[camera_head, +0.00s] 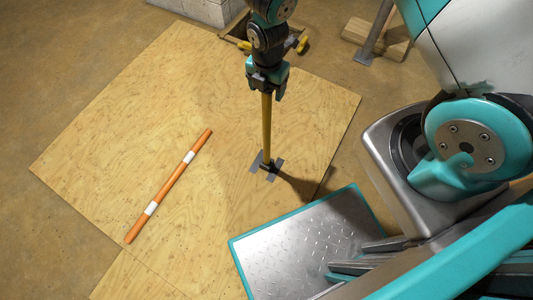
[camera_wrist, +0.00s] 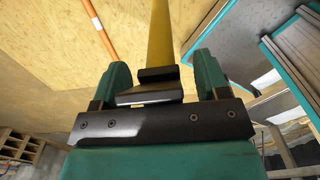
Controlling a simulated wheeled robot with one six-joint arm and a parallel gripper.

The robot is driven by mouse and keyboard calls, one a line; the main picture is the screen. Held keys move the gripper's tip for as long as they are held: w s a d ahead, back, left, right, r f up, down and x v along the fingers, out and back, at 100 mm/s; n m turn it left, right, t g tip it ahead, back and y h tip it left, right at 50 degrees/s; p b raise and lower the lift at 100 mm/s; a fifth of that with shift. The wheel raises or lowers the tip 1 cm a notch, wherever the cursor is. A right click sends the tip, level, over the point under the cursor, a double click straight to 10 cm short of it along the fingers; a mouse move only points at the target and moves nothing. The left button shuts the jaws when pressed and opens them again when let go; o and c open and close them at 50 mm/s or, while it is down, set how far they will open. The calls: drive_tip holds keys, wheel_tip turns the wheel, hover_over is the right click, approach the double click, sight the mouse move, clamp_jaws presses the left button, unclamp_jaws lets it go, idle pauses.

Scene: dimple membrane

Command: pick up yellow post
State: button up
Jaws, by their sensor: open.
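The yellow post (camera_head: 266,130) stands upright on a flat grey cross-shaped foot on the plywood. My gripper (camera_head: 267,86) is at the post's upper end, pointing down, and hides its top in the head view. In the wrist view, my gripper (camera_wrist: 162,75) has its two teal fingers wide apart, and the yellow post (camera_wrist: 160,35) shows in the gap between them. I see neither finger pressed on the post. Its foot is out of the wrist view.
An orange post with white bands (camera_head: 168,190) lies on the plywood sheet (camera_head: 120,120), left of the yellow post. Behind my arm is an opening in the plywood with yellow fittings (camera_head: 301,44).

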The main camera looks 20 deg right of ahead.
drive_tip(key=shift+c, duration=0.2)
clamp_jaws()
drive_tip(key=shift+r, duration=0.15)
